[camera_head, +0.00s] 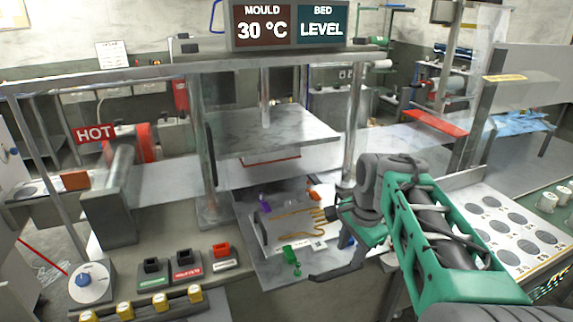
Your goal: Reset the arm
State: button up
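My arm, green and dark grey, reaches in from the lower right to the front of a press. My gripper (338,244) is at its dark end, over or beside the right side of the press's lower bed (275,268). The dark parts there overlap, and I cannot tell whether the fingers are open or shut. A grey plate with a gold hand-shaped pattern (290,228) lies on the bed, left of my gripper. I see nothing clearly held.
The upper press plate (270,130) hangs above the bed between metal posts. A sign (290,27) reads mould 30 °C, bed level. A HOT sign (95,134) marks a roller at left. A blue dial (93,282) and switches stand in front. A spotted board (505,235) lies right.

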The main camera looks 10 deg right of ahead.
jog(key=s+f+n, duration=0.8)
jog(key=n, duration=0.3)
jog(key=s+a+r+n+t, duration=0.1)
jog(key=s+a+r+n, duration=0.2)
jog(key=a, duration=0.5)
jog(key=shift+s+a+r, duration=0.3)
jog(key=shift+s+a, duration=0.05)
jog(key=shift+s, duration=0.15)
dwell(0.7)
